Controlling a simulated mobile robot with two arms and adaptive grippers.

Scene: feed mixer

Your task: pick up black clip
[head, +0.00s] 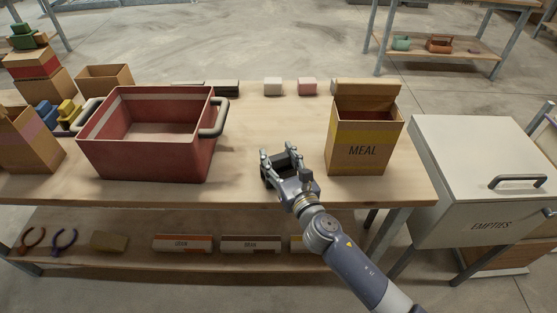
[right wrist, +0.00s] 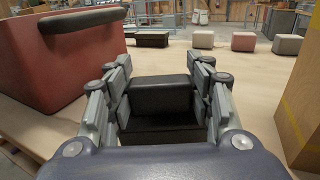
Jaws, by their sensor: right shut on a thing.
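The black clip (right wrist: 160,98) is a dark block-like piece between the fingers of my right gripper (right wrist: 161,90) in the right wrist view. In the head view my right gripper (head: 281,163) is over the table between the red bin and the MEAL box, shut on the black clip (head: 270,176). I cannot tell whether the clip touches the tabletop. My left gripper is in neither view.
The red bin (head: 150,158) with dark handles stands left of my right gripper. The MEAL box (head: 362,157) stands close on its right. Small white and pink blocks (head: 307,86) and dark pieces line the table's back edge. A white EMPTIES cabinet (head: 470,180) is farther right.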

